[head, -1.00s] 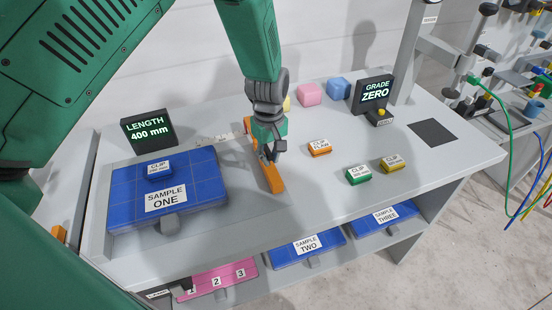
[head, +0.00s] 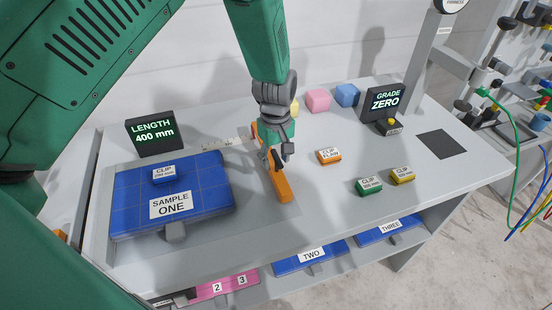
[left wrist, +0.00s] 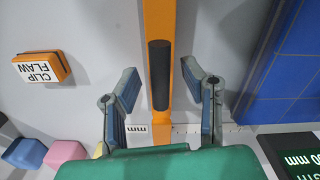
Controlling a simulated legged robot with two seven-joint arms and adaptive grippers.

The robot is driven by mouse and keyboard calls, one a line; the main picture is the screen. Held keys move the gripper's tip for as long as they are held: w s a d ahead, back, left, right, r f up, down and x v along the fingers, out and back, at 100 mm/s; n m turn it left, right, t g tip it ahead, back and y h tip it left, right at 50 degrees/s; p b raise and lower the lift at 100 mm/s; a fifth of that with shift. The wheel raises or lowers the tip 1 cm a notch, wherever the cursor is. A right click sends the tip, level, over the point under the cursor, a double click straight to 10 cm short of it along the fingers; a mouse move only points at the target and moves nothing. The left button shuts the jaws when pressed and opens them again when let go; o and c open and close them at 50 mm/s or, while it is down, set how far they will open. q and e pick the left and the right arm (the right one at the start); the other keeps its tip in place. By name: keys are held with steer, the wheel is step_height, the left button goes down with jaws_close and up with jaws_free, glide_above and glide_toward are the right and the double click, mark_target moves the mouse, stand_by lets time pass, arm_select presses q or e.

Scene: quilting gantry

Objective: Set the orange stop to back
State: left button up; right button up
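The orange stop (head: 282,188) is a long orange bar lying across the worktop, just right of the blue SAMPLE ONE box (head: 205,205). In the left wrist view the stop (left wrist: 159,25) has a dark grip (left wrist: 159,75) on its top. My left gripper (head: 276,162) is over the middle of the bar. In the left wrist view my left gripper (left wrist: 160,82) is open, with one finger on each side of the dark grip and visible gaps to it. The LENGTH display (head: 151,133) reads 400 mm. My right gripper is not in view.
A scale strip (head: 225,140) runs along the back near the stop. The GRADE display (head: 386,102) reads ZERO. Pink (head: 317,100) and blue (head: 347,95) blocks stand behind.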

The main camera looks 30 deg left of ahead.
arm_select(q)
steer(key=r, duration=1.1)
steer(key=shift+w+a, duration=0.2)
steer(key=shift+w, duration=0.15)
steer(key=shift+a, duration=0.1)
